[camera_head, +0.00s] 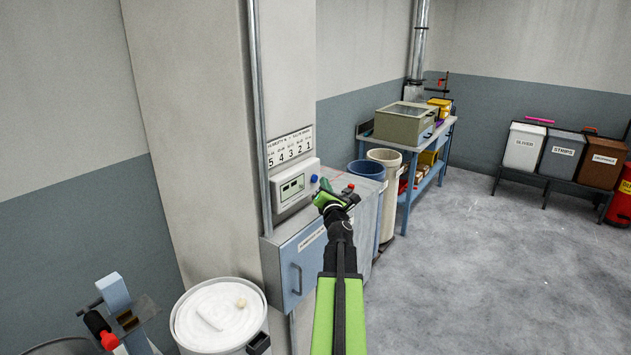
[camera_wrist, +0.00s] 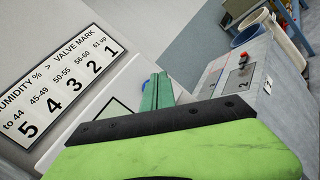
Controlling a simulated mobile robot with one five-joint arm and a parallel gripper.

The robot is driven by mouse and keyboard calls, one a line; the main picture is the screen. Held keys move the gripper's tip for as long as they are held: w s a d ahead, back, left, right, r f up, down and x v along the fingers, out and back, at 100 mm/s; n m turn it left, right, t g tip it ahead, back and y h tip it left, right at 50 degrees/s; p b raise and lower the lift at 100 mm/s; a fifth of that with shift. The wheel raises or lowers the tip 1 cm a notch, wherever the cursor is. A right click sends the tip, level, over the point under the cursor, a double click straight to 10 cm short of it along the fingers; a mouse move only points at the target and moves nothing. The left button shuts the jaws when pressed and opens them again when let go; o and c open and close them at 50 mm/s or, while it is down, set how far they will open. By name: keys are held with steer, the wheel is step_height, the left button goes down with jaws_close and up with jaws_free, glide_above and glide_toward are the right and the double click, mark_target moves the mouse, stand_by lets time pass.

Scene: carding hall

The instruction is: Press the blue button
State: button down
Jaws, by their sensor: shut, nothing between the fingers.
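The blue button (camera_head: 314,179) is on the right part of a white wall box (camera_head: 283,191) with a small display. My gripper (camera_head: 325,186) is shut and empty, its green fingertips close to the right of the button in the head view. In the wrist view, the green fingertips (camera_wrist: 157,92) overlap the blue button (camera_wrist: 146,85), so only a sliver of it shows. I cannot tell whether the fingertips touch it.
A humidity and valve mark chart (camera_head: 290,147) hangs above the box. A grey-blue cabinet (camera_head: 303,262) stands below, with a red-topped lever (camera_wrist: 242,61) on its top. A white drum (camera_head: 205,335) is at the front left. Open floor (camera_head: 470,270) lies right.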

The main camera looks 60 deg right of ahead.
steer(key=shift+w, duration=0.45)
steer(key=shift+w, duration=0.4)
stand_by(0.6)
stand_by(0.4)
steer(key=shift+s, duration=0.85)
steer(key=s, duration=0.5)
stand_by(0.6)
